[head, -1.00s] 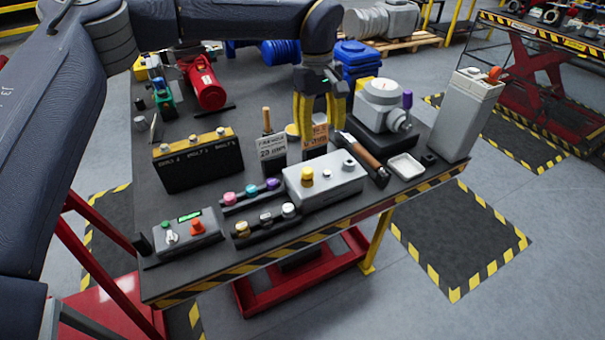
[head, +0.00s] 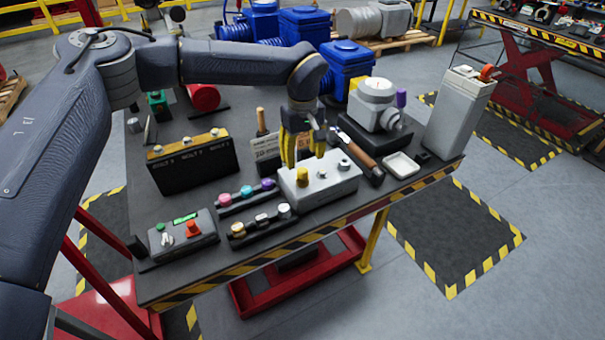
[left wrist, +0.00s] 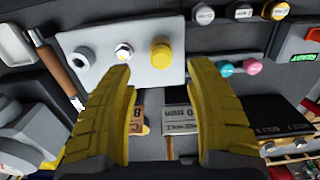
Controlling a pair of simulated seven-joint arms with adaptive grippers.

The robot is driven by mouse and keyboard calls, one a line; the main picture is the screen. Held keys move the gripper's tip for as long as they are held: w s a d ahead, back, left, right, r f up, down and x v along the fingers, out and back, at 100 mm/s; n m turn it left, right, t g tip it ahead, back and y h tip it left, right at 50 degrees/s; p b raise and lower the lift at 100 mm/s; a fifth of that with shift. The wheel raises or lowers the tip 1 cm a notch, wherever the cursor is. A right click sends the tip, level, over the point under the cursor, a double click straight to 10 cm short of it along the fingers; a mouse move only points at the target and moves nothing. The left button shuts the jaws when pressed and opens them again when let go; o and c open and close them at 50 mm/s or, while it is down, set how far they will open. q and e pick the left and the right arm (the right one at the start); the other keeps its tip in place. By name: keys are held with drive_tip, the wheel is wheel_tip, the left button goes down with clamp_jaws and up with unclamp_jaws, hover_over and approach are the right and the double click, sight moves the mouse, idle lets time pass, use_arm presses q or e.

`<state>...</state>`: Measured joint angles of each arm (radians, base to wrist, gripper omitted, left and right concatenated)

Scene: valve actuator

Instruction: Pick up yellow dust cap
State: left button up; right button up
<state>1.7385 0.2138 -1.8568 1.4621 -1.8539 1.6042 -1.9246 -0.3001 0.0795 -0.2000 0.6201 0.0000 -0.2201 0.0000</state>
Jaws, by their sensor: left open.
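The yellow dust cap (head: 302,175) sits upright on the left part of a light grey block (head: 335,186). It also shows in the left wrist view (left wrist: 161,53), ahead of the fingertips and roughly midway between them. My left gripper (head: 304,162) has yellow fingers and hangs just behind and above the block. In the left wrist view its fingers (left wrist: 158,68) are spread apart with nothing between them. A bare metal fitting (left wrist: 124,53) and a grey ring-shaped port (left wrist: 83,58) sit on the same block. My right gripper is not in view.
Rows of coloured knobs (head: 247,193) stand left of the block. A wooden-handled tool (head: 358,150) and a white tray (head: 402,164) lie to its right. A grey valve actuator (head: 376,103) stands behind, with a tall grey box (head: 458,113) at the far right.

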sight(303, 170)
use_arm(q)
drive_tip(key=shift+s+f, duration=0.1)
drive_tip(key=shift+f, duration=2.8)
drive_tip(key=shift+o, duration=0.3)
drive_tip(key=c, duration=1.2)
